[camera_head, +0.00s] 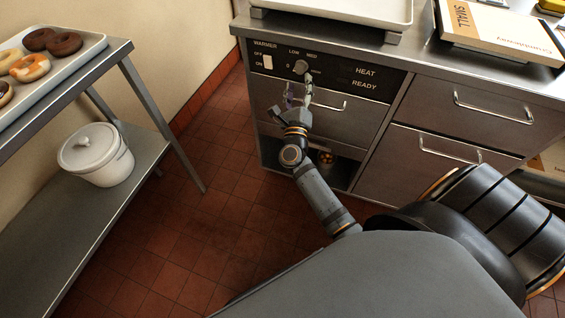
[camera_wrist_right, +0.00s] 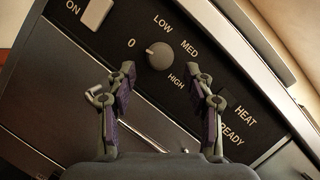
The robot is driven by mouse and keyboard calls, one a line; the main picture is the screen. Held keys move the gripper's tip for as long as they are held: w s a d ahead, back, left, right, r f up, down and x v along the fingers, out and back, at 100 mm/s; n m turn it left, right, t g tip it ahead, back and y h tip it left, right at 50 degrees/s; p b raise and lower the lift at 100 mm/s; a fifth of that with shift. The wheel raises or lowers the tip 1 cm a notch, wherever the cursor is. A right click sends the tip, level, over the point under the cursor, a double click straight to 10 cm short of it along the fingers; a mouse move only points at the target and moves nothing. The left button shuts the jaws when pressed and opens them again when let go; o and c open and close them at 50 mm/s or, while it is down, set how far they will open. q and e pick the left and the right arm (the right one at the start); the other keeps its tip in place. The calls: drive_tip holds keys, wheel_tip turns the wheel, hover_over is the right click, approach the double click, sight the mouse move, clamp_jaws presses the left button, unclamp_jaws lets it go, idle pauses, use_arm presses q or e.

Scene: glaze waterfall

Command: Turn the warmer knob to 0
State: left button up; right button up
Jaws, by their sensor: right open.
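The warmer knob (camera_head: 301,67) is a small grey round knob on the dark warmer panel (camera_head: 340,74). In the right wrist view the knob (camera_wrist_right: 158,55) is ringed by the labels 0, LOW, MED and HIGH. A small pale mark shows on its left side, toward the 0, but its exact setting is hard to read. My right gripper (camera_head: 299,94) is just in front of and below the knob. In the right wrist view its open fingers (camera_wrist_right: 160,72) point at the knob, one on each side, with nothing between them. My left gripper is not in view.
A white OFF/ON switch (camera_head: 267,62) sits left of the knob, with HEAT and READY labels to the right. A drawer handle (camera_head: 325,106) is below the panel. A rack with a donut tray (camera_head: 88,52) and white pot (camera_head: 97,153) stands at left.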

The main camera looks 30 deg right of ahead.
drive_tip(key=v, duration=0.6)
drive_tip(key=s+a+f+n+g+y+p, duration=0.1)
drive_tip(key=a+f+n+y+p, duration=0.1)
drive_tip(key=f+n, duration=0.5)
drive_tip(key=s+a+f+n+g+y+p, duration=0.1)
drive_tip(key=s+a+f+n+y+p, duration=0.1)
drive_tip(key=f+n+y, duration=0.3)
drive_tip(key=s+a+f+n+g+y+p, duration=0.1)
drive_tip(key=a+f+n+g+y+p, duration=0.1)
drive_tip(key=f+n, duration=0.6)
drive_tip(key=shift+s+a+f+n+y+p, duration=0.3)
drive_tip(key=shift+a+f+y+p, duration=0.5)
drive_tip(key=shift+f, duration=1.2)
drive_tip(key=shift+d, duration=0.1)
